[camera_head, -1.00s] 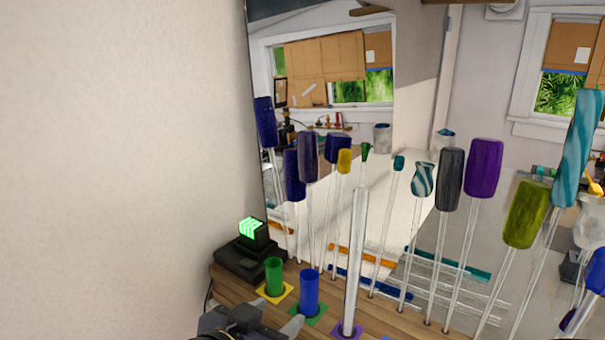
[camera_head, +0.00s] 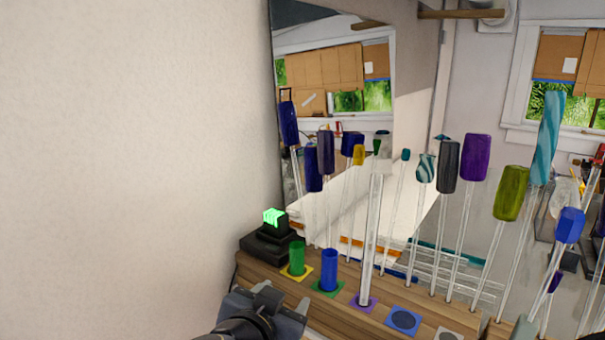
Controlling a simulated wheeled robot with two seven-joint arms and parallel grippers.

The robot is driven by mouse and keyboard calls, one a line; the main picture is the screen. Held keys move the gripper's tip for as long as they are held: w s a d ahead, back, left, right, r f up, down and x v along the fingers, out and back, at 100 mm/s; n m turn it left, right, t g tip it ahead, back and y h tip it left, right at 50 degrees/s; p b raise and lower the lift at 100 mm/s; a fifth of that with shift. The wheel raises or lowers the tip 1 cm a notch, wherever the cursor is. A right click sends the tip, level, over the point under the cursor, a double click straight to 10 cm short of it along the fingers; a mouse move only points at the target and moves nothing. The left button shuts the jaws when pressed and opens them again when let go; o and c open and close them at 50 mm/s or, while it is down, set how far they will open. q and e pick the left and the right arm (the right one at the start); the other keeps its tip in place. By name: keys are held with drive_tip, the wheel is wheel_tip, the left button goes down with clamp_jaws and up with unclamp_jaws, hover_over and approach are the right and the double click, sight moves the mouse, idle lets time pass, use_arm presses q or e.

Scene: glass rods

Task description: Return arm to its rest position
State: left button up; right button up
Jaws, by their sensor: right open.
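My right gripper (camera_head: 266,304) is at the bottom of the head view, left of centre. It is grey, open, with nothing seen between its fingers. It appears in front of the wooden bench edge, below the green cylinder (camera_head: 297,257) and the blue cylinder (camera_head: 329,268). These stand upright on a yellow and a green pad. A tall clear glass rod (camera_head: 371,240) stands upright on a purple pad (camera_head: 364,302). My left gripper is not in view.
Several colour-tipped rods stand on the wooden bench (camera_head: 345,320) to the right, including a purple one (camera_head: 475,157) and an olive one (camera_head: 511,193). A black device with a green light (camera_head: 272,217) sits by the plain wall (camera_head: 130,150). A mirror (camera_head: 345,60) stands behind.

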drive_tip(key=w+d+r+n+t+y+b, duration=0.1)
drive_tip(key=w+d+r+y, duration=0.1)
drive_tip(key=d+y, duration=0.35)
drive_tip(key=w+d+r+n+t+y, duration=0.1)
drive_tip(key=d+r+n+y, duration=0.1)
drive_tip(key=d+r+y, duration=0.3)
drive_tip(key=s+d+f+g+h, duration=0.1)
drive_tip(key=s+d+f+g, duration=0.2)
drive_tip(key=s+f, duration=0.4)
drive_tip(key=s+d+f+g, duration=0.3)
drive_tip(key=s+d+f, duration=0.3)
drive_tip(key=s+f, duration=0.1)
drive_tip(key=s+d+f+n+g+h+b, duration=0.1)
drive_tip(key=s+d+f+g, duration=0.2)
drive_tip(key=s+f, duration=0.5)
drive_tip(key=shift+d+f+g+h, duration=0.3)
drive_tip(key=shift+d+f+h, duration=0.05)
drive_tip(key=shift+d, duration=0.3)
